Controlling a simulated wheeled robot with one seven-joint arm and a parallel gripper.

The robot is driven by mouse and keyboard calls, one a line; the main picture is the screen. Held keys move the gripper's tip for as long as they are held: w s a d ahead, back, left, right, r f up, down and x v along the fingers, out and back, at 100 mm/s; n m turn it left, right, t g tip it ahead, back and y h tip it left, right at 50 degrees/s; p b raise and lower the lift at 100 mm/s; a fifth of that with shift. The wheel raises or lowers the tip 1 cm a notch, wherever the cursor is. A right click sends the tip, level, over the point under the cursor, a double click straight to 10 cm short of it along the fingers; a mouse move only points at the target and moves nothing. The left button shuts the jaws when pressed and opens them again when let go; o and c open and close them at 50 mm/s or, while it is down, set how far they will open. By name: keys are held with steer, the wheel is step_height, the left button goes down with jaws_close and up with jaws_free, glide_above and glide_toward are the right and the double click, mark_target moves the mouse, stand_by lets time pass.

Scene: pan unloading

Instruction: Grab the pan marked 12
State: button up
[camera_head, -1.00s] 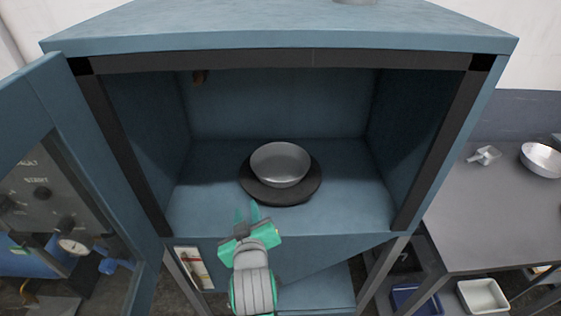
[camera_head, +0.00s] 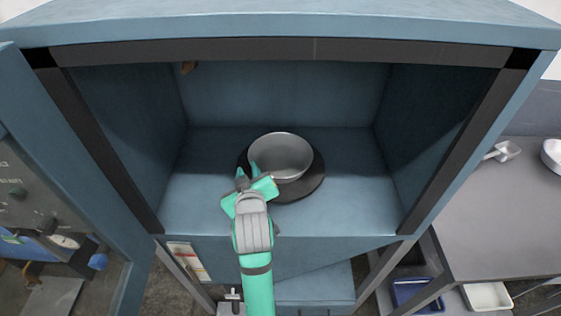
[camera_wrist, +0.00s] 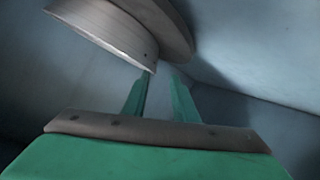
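A round grey metal pan (camera_head: 281,157) stands upright on a dark round plate (camera_head: 306,188) inside the blue cabinet. I cannot read any number on it. My green gripper (camera_head: 248,172) is at the front left of the pan, over the cabinet floor. In the wrist view the pan (camera_wrist: 105,30) is upper left, its wall close to the fingertips, with the dark plate (camera_wrist: 172,20) beside it. The gripper (camera_wrist: 160,85) is open, with a gap between its fingers and nothing held. I cannot tell if a finger touches the pan.
The blue cabinet (camera_head: 270,240) encloses the pan with side walls and a top. Its open door (camera_head: 40,150) hangs at the left. A grey table (camera_head: 495,220) at the right holds a scoop (camera_head: 503,151) and a metal bowl (camera_head: 553,155). Cabinet floor around the plate is clear.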

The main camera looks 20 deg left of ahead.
steer(key=shift+w+d+x, duration=0.1)
steer(key=shift+d+x, duration=0.05)
steer(key=shift+x, duration=0.75)
steer(key=shift+w+d+x, duration=0.1)
steer(key=shift+d+x, duration=0.05)
steer(key=shift+x, duration=0.75)
steer(key=shift+w+d+x, duration=0.1)
steer(key=shift+d+x, duration=0.05)
steer(key=shift+x, duration=0.8)
steer(key=shift+r, duration=0.15)
jaws_close()
